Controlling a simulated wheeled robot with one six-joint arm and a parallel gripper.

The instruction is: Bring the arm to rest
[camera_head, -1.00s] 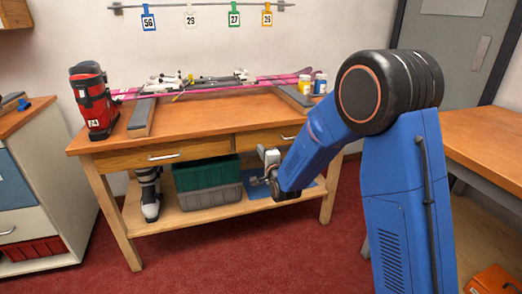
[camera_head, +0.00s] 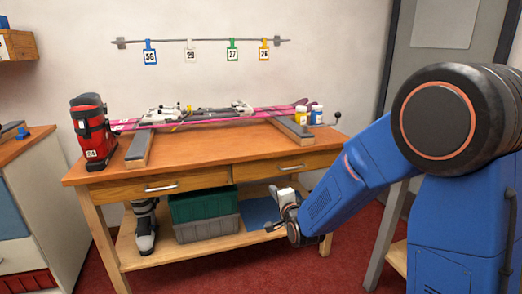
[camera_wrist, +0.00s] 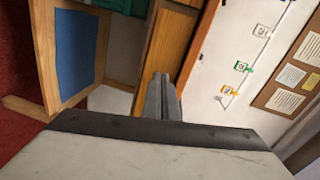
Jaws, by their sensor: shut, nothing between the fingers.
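My gripper (camera_head: 276,208) is in front of the right part of the bench, beside its lower shelf and below the drawers. It is small in the head view. In the wrist view my gripper's fingers (camera_wrist: 161,98) are together with nothing between them. My blue arm reaches in from the right of the head view, bent at a large black joint. The wooden bench (camera_head: 215,150) stands behind the gripper.
Pink skis (camera_head: 215,117) lie on the bench, with a red boot (camera_head: 93,132) at the left. Numbered tags (camera_head: 150,52) hang from a wall rail. Red carpet shows in front.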

